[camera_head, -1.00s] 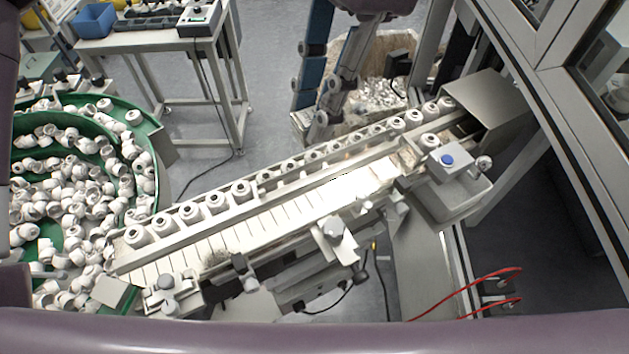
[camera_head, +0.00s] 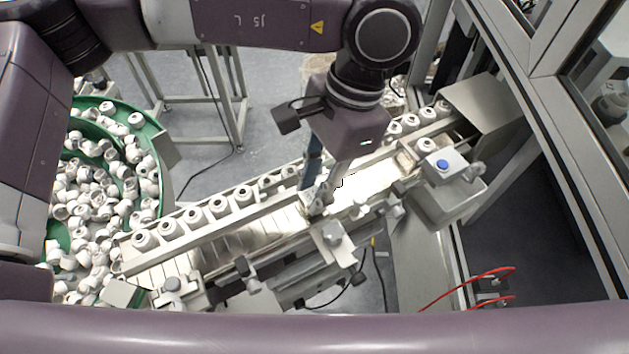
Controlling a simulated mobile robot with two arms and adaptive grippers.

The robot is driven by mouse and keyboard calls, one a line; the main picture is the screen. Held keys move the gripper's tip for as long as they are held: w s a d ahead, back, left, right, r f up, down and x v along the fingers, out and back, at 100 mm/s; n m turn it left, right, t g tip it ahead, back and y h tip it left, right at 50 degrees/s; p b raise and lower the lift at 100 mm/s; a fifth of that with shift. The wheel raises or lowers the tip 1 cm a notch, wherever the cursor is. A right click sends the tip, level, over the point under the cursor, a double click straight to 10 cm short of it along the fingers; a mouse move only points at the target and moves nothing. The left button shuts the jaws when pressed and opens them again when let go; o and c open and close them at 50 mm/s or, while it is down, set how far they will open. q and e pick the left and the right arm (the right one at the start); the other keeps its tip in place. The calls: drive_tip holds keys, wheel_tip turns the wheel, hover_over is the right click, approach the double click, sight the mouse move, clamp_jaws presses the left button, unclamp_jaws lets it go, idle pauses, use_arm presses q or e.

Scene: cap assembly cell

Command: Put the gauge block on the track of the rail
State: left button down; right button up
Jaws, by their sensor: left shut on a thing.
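My left gripper (camera_head: 319,197) reaches down from above, over the middle of the rail. Its fingers are shut on a small grey piece, taken to be the gauge block, which is largely hidden by the fingers and blends with the bright metal. The rail (camera_head: 168,255) runs diagonally from lower left to upper right. Its track is a light, slatted metal strip along the near side. The fingertips are at or just above this track; I cannot tell whether the block touches it. My right gripper is not in view.
A row of white caps (camera_head: 217,204) stands along the rail's far side. A green bowl feeder (camera_head: 150,133) full of caps is at left. A grey block with a blue button (camera_head: 443,165) and a metal hood (camera_head: 485,108) are at the rail's upper right end. Clamps and knobs line its near side.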

use_arm(q)
drive_tip(key=shift+f+b, duration=0.2)
drive_tip(key=shift+b, duration=0.1)
drive_tip(key=c, duration=2)
unclamp_jaws()
drive_tip(key=shift+r, duration=0.1)
drive_tip(key=shift+o, duration=0.2)
drive_tip(key=shift+r, duration=0.1)
drive_tip(key=shift+r+p, duration=0.2)
drive_tip(key=shift+p, duration=0.15)
drive_tip(key=b+v, duration=0.2)
drive_tip(key=v, duration=0.9)
drive_tip(key=shift+d+r+b, duration=0.15)
drive_tip(key=shift+r+b, duration=0.2)
